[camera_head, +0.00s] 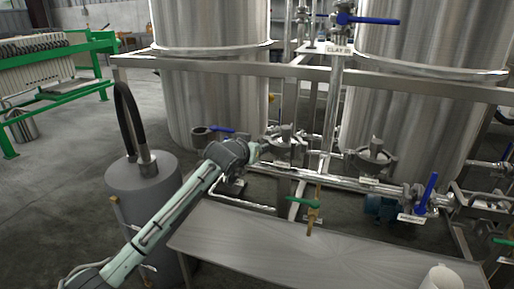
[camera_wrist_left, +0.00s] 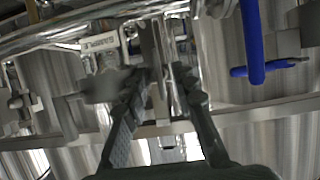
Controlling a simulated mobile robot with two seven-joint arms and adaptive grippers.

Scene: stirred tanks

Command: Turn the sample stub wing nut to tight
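My left arm comes in from the lower left in the head view, and its gripper (camera_head: 268,146) is at a metal clamp fitting (camera_head: 287,137) on the pipework between the tanks. In the left wrist view the two dark fingers of my left gripper (camera_wrist_left: 162,75) stand apart, with a shiny upright metal part (camera_wrist_left: 160,92) between them. This part may be the sample stub wing nut, but its wings are not clear. I cannot tell whether the fingers touch it. My right gripper is in neither view.
Two large steel tanks (camera_head: 212,100) stand behind a metal frame rail (camera_head: 300,67). A similar clamp (camera_head: 374,157) is further right. Blue valve handles (camera_head: 427,192) and a green-handled tap (camera_head: 303,202) are nearby.

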